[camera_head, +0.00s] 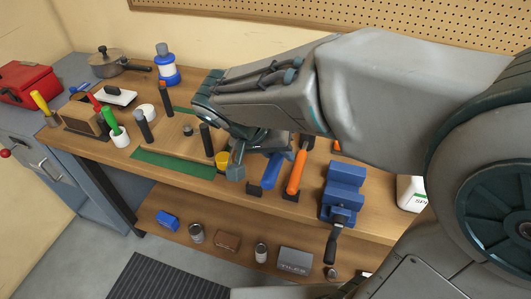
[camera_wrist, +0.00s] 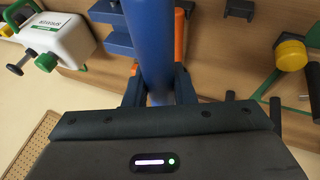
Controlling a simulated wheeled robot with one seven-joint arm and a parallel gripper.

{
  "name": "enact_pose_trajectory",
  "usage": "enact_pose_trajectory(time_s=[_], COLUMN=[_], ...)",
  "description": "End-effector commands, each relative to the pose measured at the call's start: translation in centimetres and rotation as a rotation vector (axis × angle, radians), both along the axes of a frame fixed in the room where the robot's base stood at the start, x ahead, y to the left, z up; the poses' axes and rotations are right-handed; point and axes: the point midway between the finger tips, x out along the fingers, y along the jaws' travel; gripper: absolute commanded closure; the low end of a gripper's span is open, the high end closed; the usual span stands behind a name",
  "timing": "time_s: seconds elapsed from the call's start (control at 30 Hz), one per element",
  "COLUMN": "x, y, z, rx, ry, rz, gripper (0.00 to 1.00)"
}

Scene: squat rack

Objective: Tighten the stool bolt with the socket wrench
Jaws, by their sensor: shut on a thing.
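The upturned stool, a wooden seat (camera_head: 172,142) with several dark upright legs, stands on a green mat (camera_head: 170,165) in the head view. A small dark bolt-like piece (camera_head: 188,130) shows on the seat. My gripper (camera_head: 238,165) is over the bench just right of the stool, partly hidden by my arm. In the wrist view its two fingers (camera_wrist: 158,90) are shut on a thick blue handle (camera_wrist: 154,45), which I take to be the socket wrench. A blue handle (camera_head: 271,170) also shows beside my gripper in the head view. The socket end is not clearly visible.
An orange-handled tool (camera_head: 298,172) and a blue vise (camera_head: 343,190) are close on the right. A yellow item (camera_head: 222,160) sits between stool and gripper.

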Motion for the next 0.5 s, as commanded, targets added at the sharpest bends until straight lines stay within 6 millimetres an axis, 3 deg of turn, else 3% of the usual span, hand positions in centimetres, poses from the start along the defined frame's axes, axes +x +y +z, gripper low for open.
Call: enact_pose_trajectory(time_s=[0.5], x=[-3.0], y=[-0.9], z=[2.7], rx=[0.0], ry=[-0.002], rz=[0.0], gripper=[1.0])
